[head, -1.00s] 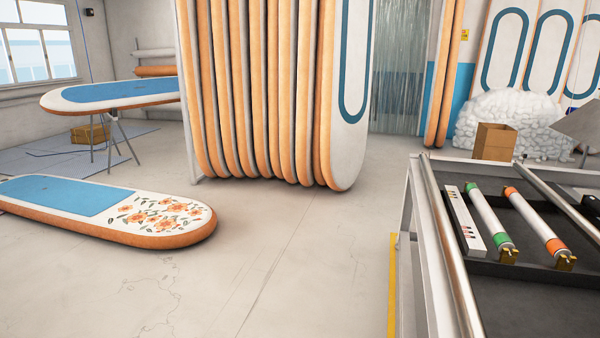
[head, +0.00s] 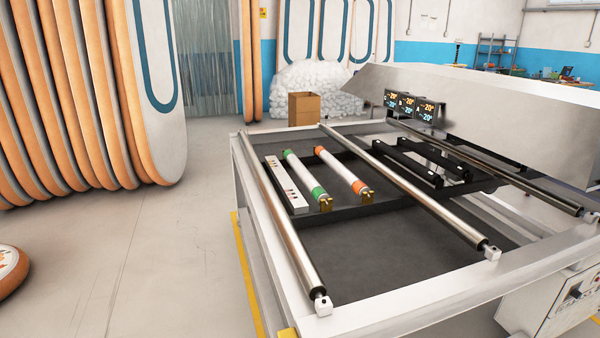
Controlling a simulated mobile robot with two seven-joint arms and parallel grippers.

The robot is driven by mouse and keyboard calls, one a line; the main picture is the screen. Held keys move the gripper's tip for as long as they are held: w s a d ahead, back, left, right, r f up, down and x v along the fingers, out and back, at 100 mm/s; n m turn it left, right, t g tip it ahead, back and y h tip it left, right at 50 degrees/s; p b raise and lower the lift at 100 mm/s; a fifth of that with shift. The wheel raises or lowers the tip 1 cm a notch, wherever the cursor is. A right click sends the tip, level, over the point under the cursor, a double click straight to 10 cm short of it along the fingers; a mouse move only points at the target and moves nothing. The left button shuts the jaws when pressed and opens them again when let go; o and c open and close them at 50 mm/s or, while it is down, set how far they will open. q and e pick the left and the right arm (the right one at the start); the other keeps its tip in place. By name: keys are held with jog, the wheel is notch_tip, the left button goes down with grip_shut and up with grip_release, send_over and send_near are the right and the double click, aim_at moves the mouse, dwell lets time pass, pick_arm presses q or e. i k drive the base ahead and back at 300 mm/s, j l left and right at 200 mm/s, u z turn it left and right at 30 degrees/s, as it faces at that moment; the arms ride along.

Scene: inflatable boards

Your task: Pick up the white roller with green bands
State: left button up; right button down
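The white roller with green bands (head: 303,174) lies in the black tray inside the machine frame, in the middle of the head view. A green band shows at each end, with a brass-coloured holder under its near end. A white roller with orange bands (head: 341,171) lies to its right, about parallel. A white bar with small markings (head: 286,185) lies to its left. Neither of my grippers is in view.
The light metal frame (head: 390,303) surrounds the tray, with steel rollers (head: 281,227) along it. A large metal hood (head: 480,110) with small displays stands at the right. A cardboard box (head: 304,108) is behind.

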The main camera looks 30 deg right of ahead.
aim_at(318, 192)
jog(key=i+j+u, duration=0.25)
jog(key=i, duration=0.15)
jog(key=i+u, duration=0.2)
jog(key=i, duration=0.2)
jog(key=i+z, duration=0.2)
jog(key=i, duration=0.35)
jog(key=i+j+z, duration=0.15)
jog(key=i, duration=0.45)
jog(key=i+z, duration=0.6)
jog(key=z, duration=0.25)
jog(key=i+j+z, duration=0.1)
jog(key=i+z, duration=0.3)
jog(key=i+j+z, duration=0.2)
jog(key=z, duration=0.25)
jog(key=i+j+z, duration=0.2)
jog(key=z, duration=0.2)
jog(key=j, duration=0.1)
